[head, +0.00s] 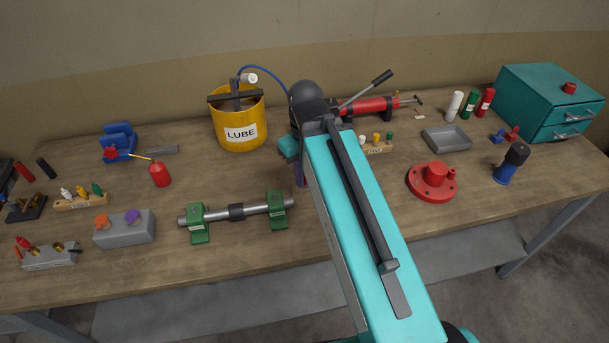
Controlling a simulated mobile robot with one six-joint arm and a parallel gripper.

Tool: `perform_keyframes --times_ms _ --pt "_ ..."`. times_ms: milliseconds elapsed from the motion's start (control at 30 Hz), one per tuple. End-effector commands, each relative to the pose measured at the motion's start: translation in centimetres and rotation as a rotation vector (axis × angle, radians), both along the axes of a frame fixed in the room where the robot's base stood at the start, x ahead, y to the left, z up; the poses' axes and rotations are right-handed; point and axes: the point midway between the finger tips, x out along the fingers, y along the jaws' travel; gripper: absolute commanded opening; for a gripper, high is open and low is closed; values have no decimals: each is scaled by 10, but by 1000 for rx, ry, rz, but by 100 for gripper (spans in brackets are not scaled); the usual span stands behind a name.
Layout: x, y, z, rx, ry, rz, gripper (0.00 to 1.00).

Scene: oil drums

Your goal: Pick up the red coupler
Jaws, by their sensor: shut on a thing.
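My gripper (300,175) is mostly hidden behind my teal arm, above the middle of the bench. Only a dark, purplish sliver of its end shows at the arm's left edge. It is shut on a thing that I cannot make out. A small red fitting (513,132) lies beside a small blue one (497,136) at the right of the bench. A red cap-like piece (569,87) sits on top of the teal drawer cabinet (540,82). I cannot tell which red piece is the coupler.
A green-clamped shaft (222,213) is at the front left. A grey tray (446,138), red flange (434,181) and blue-black cylinder (511,163) are at the right. The bench front centre-right is clear.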

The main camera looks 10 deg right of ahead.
Motion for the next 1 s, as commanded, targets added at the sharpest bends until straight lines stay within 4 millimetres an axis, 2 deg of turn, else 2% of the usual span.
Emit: perform_keyframes --times_ms 767,1000 --pt "-3 0 0 0 0 -1 0" --pt "9 -3 -6 0 0 6 0"
